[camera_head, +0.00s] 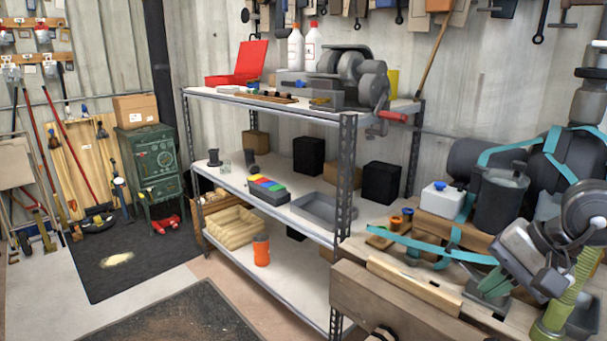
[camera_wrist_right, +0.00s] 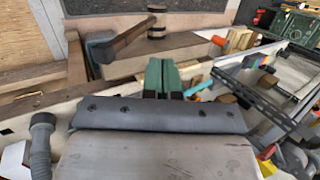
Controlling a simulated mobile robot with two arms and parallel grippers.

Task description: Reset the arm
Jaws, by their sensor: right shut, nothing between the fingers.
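My right arm comes in from the right in the head view, and its gripper (camera_head: 490,284) hangs low over the wooden workbench (camera_head: 395,315). In the right wrist view the two green fingers of this gripper (camera_wrist_right: 162,76) are together, with nothing held between them. I cannot tell whether the fingertips touch the bench. My left arm and gripper are not in the head view.
Close to my right arm stand a dark grey canister (camera_head: 500,200) and a white box with a blue cap (camera_head: 443,200). A hammer (camera_wrist_right: 125,42) lies beyond my fingers in the wrist view. A metal shelf (camera_head: 340,180) stands left of the bench.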

